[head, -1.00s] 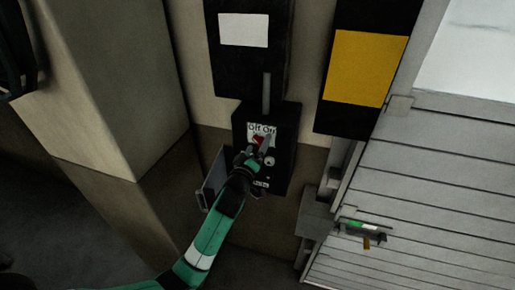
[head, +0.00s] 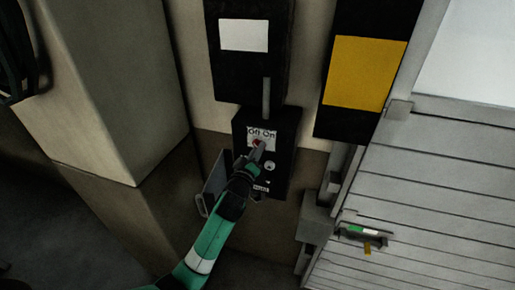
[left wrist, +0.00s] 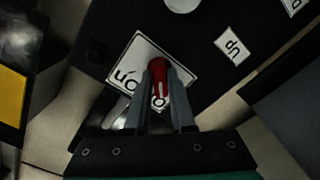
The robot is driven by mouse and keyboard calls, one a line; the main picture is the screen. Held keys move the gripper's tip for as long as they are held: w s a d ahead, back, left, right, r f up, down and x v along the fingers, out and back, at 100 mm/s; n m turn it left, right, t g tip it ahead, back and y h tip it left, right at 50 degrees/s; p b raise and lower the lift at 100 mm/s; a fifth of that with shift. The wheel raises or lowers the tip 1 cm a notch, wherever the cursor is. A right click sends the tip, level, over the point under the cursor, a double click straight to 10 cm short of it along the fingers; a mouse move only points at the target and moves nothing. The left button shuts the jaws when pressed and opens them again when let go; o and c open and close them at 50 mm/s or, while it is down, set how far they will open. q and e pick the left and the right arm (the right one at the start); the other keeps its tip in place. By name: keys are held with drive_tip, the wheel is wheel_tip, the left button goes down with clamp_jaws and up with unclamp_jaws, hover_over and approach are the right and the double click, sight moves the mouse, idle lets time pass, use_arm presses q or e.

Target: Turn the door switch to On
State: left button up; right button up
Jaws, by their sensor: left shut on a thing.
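The door switch is a red knob (left wrist: 158,72) on a white plate marked Off and On, on the front of a black control box (head: 283,130). The white plate also shows in the head view (head: 262,134). My left gripper (head: 259,147) reaches up to the box from below. In the left wrist view its two grey fingers (left wrist: 161,85) are shut on the red knob, one on each side. The fingers hide part of the knob and of the plate, so I cannot tell exactly which mark the knob points to. My right gripper is not in view.
A taller black box with a white label (head: 243,35) is above the control box. An open grey cover (head: 214,186) hangs at its left. A yellow and black panel (head: 364,71) and a slatted shutter door (head: 425,170) are on the right. A beige pillar (head: 115,80) stands left.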

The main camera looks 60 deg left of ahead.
use_arm(q)
drive_tip(key=m+p, duration=0.2)
drive_tip(key=m, duration=0.2)
drive_tip(key=m+p, duration=0.2)
drive_tip(key=m, duration=0.3)
drive_tip(key=m+p, duration=0.2)
drive_tip(key=m, duration=0.3)
drive_tip(key=shift+w+d+r, duration=0.2)
drive_tip(key=shift+r, duration=0.05)
drive_tip(key=shift+f+m+p, duration=0.1)
drive_tip(key=shift+m+p, duration=0.25)
drive_tip(key=shift+m, duration=0.85)
drive_tip(key=shift+f+m, duration=0.2)
drive_tip(key=shift+m, duration=0.5)
drive_tip(key=o, duration=1.6)
drive_tip(key=shift+c, duration=0.2)
drive_tip(key=shift+d, duration=0.1)
drive_tip(key=v, duration=0.7)
drive_tip(key=shift+p, duration=0.45)
drive_tip(key=shift+r, duration=0.1)
